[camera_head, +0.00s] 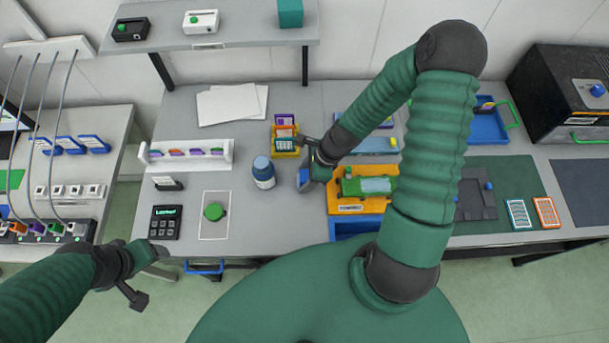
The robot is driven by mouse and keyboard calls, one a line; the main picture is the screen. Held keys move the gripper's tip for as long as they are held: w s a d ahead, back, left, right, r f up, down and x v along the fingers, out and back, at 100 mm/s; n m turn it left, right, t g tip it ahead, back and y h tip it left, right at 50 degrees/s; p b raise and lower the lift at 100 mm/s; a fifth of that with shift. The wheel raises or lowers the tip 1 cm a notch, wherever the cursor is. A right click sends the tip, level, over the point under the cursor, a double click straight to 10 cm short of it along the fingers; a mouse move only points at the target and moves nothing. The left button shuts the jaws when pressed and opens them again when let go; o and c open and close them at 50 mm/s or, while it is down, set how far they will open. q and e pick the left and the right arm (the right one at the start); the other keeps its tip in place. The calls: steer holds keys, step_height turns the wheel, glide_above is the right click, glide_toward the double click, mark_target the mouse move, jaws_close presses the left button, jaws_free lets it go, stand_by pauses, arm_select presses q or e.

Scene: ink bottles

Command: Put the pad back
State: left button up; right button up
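I cannot tell for certain which thing is the pad. A yellow holder (284,153) in the middle of the bench has a purple-topped card and a teal-and-white piece in it. A dark flat plate (475,203) lies on the green mat at the right. My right gripper (304,161) is just right of the yellow holder and the blue bottle (263,173). Its fingers look spread, with nothing clearly between them. My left gripper (150,275) is open and empty in front of the bench's left front edge.
A white rack (186,155), a keypad (165,222) and a green button (214,212) are at the left. White and orange cards (545,212) lie at the right.

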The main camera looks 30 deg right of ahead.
steer(key=shift+o, duration=0.9)
steer(key=shift+d, duration=0.3)
steer(key=shift+f, duration=0.1)
steer(key=v, duration=1.7)
steer(key=a+n+h, duration=0.2)
steer(key=a+n, duration=0.3)
steer(key=n, duration=0.7)
steer(key=a+n+h, duration=0.1)
steer(key=a+n, duration=0.4)
steer(key=n, duration=0.7)
steer(key=shift+s+r+h+p, duration=0.35)
steer(key=shift+s+r+h, duration=0.05)
steer(key=shift+s+r, duration=0.05)
steer(key=shift+a, duration=0.2)
